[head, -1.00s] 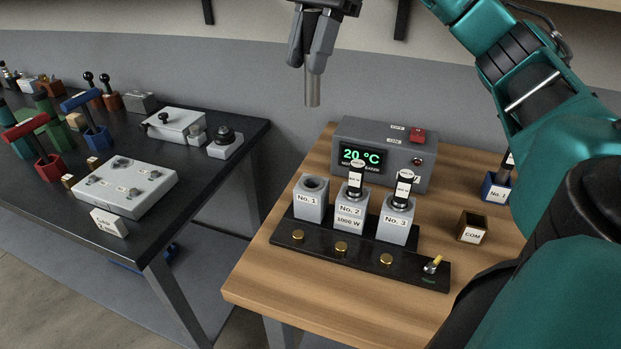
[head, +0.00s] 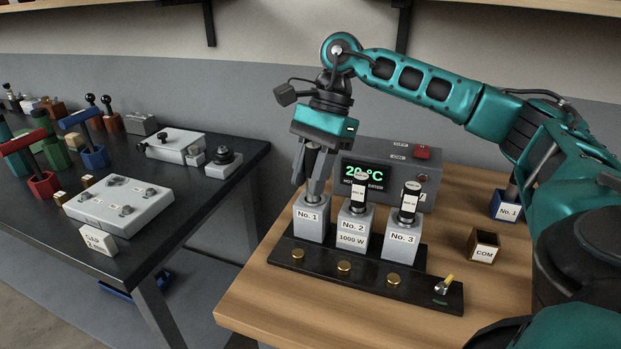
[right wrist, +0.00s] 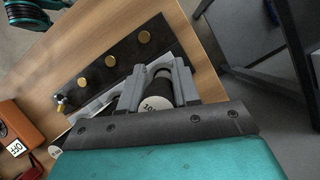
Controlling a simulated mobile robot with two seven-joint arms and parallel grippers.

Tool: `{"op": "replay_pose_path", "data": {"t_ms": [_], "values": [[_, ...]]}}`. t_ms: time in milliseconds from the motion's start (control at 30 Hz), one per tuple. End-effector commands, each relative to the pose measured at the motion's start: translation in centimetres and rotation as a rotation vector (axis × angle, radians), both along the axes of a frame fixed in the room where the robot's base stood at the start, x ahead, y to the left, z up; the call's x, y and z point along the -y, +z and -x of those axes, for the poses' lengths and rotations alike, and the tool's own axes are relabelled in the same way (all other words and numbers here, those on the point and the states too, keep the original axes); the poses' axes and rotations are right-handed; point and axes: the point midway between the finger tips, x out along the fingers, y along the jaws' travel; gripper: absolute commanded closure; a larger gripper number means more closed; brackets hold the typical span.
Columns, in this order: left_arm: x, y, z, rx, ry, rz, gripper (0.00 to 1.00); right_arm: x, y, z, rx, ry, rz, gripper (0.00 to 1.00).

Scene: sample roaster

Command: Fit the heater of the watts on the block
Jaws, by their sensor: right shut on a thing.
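My right gripper (head: 309,187) is shut on a heater, with its fingertips down at the top of the grey block No. 1 (head: 308,228). In the right wrist view the heater (right wrist: 154,104) shows a dark body and a round pale end with print beginning "10"; the rest is unreadable. Its metal rod is hidden at the block, so I cannot tell how deep it sits. Block No. 3 (head: 401,250) holds another heater (head: 409,200). My left gripper is out of view.
The blocks stand on a black base (head: 320,267) with brass knobs and a toggle switch (head: 443,285). Behind is a controller (head: 427,180) reading 20 °C. A COM box (head: 483,247) and a blue No. 1 holder (head: 506,207) stand right. A dark table (head: 206,204) is left.

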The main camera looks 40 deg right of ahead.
Motion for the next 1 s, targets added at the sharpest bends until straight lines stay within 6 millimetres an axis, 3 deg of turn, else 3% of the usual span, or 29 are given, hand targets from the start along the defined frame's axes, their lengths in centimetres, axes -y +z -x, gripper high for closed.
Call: {"op": "replay_pose_path", "data": {"t_ms": [833, 867, 1000], "values": [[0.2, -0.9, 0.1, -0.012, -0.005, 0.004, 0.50, 0.0, -1.8, 0.0, 0.003, 0.000, 0.000, 1.00], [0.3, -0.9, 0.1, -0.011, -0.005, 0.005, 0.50, 0.0, -1.9, 0.0, 0.002, -0.001, 0.001, 0.67], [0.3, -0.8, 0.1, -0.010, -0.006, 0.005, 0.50, 0.0, -1.9, 0.0, 0.001, 0.000, 0.001, 0.54]]}}
